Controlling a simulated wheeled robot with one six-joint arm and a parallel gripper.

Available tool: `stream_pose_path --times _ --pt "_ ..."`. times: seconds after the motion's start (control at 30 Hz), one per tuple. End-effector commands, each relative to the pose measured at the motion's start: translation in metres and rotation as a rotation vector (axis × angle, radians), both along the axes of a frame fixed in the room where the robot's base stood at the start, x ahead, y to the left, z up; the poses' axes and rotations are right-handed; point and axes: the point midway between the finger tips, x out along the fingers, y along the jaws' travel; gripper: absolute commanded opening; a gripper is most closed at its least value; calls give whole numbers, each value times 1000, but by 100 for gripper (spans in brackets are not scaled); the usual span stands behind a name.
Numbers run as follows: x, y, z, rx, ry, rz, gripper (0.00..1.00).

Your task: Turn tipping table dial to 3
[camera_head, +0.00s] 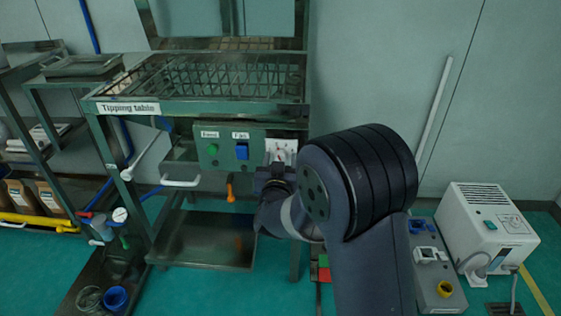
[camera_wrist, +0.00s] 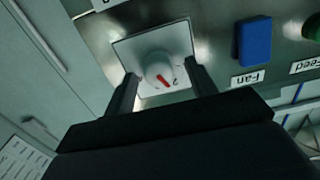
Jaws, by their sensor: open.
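The tipping table (camera_head: 100,112) stands ahead with a green control panel on its front. The dial (camera_wrist: 160,71) is a pale round knob with a red pointer mark on a white square plate (camera_wrist: 184,37). The plate also shows in the head view (camera_head: 282,146), partly covered by my arm. My gripper (camera_wrist: 162,78) is open, with one finger on each side of the dial's near part. I cannot tell whether the fingers touch it. A figure that looks like a 2 shows beside the pointer; the other figures are not readable.
A blue Fan switch (camera_head: 242,152) and a green Feed button (camera_head: 212,149) sit left of the dial in the head view. An orange handle (camera_head: 230,188) hangs below the panel. A white machine (camera_head: 487,225) stands on the floor at the right.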

Motion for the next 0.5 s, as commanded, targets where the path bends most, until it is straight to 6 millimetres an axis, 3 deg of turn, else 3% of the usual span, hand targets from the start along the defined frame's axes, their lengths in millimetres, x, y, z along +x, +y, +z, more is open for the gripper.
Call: stream_pose_path --times 0.27,0.5 --pt "2 0 0 0 1 0 54" --pt "1 0 0 0 1 0 34"
